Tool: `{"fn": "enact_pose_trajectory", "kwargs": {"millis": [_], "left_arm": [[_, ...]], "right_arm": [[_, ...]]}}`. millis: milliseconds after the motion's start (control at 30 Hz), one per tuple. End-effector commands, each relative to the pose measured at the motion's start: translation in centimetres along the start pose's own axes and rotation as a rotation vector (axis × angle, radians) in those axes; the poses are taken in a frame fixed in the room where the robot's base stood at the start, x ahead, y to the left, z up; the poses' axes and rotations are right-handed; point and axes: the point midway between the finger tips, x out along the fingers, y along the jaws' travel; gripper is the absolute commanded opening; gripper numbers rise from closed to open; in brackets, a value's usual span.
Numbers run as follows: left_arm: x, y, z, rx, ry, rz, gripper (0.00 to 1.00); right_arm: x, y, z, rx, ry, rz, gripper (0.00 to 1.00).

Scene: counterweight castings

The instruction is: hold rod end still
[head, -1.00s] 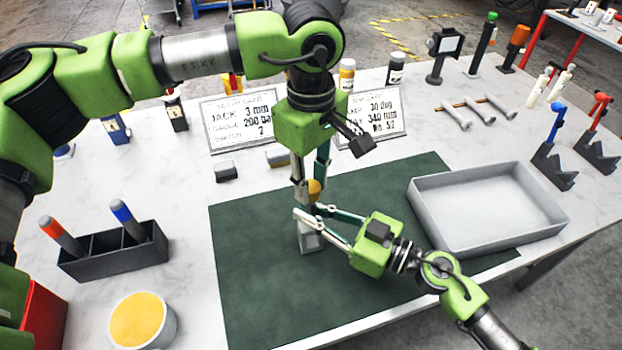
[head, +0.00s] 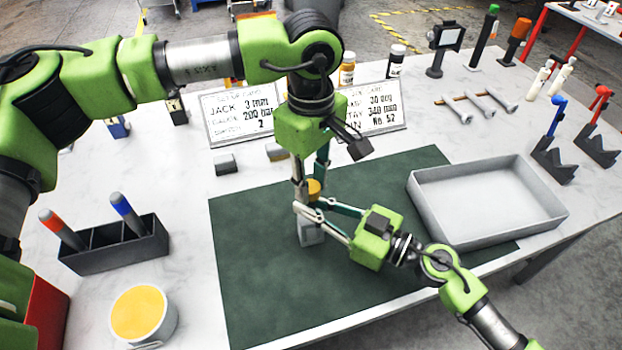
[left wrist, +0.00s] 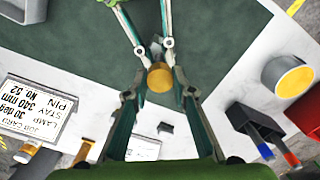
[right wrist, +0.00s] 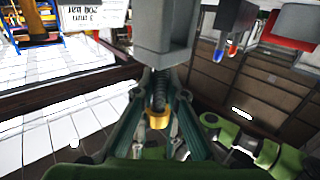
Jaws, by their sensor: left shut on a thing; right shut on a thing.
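A grey block (head: 311,232) stands on the dark green mat (head: 262,285); it fills the top of the right wrist view (right wrist: 164,40). A threaded rod (right wrist: 159,88) runs between it and a yellow-orange round end piece (head: 314,188), which also shows in the left wrist view (left wrist: 160,77). My left gripper (head: 312,180) comes from above and is shut on the yellow end piece. My right gripper (head: 312,208) comes from the lower right and is shut on the rod between the end piece and the block. The fingers hide part of the rod.
A grey tray (head: 487,245) stands right of the grippers, on the mat's edge. A dark bin (head: 125,257) with two handles and a yellow-filled pot (head: 141,312) stand at left. Two cards (head: 372,112) stand behind. The mat's front left is clear.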

Motion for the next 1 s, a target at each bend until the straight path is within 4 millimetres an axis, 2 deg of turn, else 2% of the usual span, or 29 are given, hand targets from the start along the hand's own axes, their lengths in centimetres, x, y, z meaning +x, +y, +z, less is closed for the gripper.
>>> {"fn": "enact_pose_trajectory", "kwargs": {"millis": [567, 667, 1000], "left_arm": [[0.94, 0.01, -0.03, 0.022, 0.001, 0.001, 0.06], [0.95, -0.01, 0.00, 0.121, -0.001, 0.000, 0.06], [0.98, -0.09, -0.02, 0.804, -0.002, 0.001, 0.06]], "right_arm": [[-0.01, 0.04, 0.02, 0.000, 0.000, 0.001, 0.00], [-0.02, 0.05, 0.02, 0.000, 0.000, 0.001, 0.00], [-0.01, 0.04, 0.02, 0.000, 0.000, 0.001, 0.00]]}}
